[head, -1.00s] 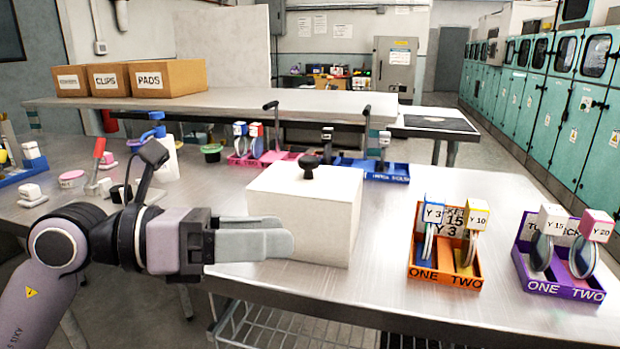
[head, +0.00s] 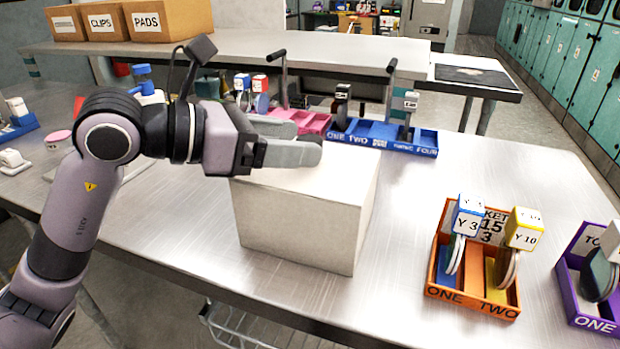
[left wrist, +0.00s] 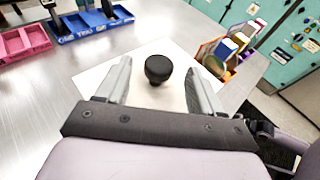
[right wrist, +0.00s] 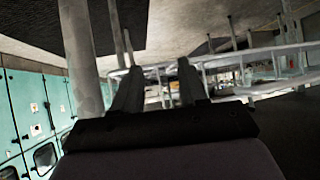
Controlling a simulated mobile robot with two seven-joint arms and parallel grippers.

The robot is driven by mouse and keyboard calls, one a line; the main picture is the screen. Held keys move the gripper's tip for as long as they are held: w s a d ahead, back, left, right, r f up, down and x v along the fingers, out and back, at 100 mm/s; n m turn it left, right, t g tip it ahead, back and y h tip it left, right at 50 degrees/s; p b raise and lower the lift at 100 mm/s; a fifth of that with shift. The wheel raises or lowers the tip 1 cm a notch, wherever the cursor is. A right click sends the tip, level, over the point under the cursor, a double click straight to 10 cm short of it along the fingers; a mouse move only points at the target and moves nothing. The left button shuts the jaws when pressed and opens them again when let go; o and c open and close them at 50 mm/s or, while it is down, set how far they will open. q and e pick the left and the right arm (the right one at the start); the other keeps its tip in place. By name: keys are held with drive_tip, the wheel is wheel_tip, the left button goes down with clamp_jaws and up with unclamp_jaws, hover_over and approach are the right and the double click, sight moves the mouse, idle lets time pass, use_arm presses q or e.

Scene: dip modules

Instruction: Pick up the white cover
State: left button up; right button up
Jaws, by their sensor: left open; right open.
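The white cover (head: 300,222) is a box-like block standing on the metal table. Its black knob (left wrist: 158,69) shows in the left wrist view, between the two open fingers; in the head view my left gripper hides most of it. My left gripper (head: 305,148) is open over the cover's top, with the fingers at about the knob's height. I cannot tell whether a finger touches the knob. The left gripper also shows in the left wrist view (left wrist: 160,88). My right gripper (right wrist: 158,88) is open and empty, away from the cover, seen only in the right wrist view.
An orange tray (head: 437,291) with labelled modules stands right of the cover, and a purple tray (head: 571,303) farther right. A blue tray (head: 425,142) and a pink tray (head: 316,122) stand behind it. The table in front of the cover is clear.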

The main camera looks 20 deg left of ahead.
sight(309, 138)
use_arm(q)
drive_tip(key=shift+x, duration=1.7)
drive_tip(key=shift+a, duration=0.1)
clamp_jaws()
drive_tip(key=shift+r, duration=0.15)
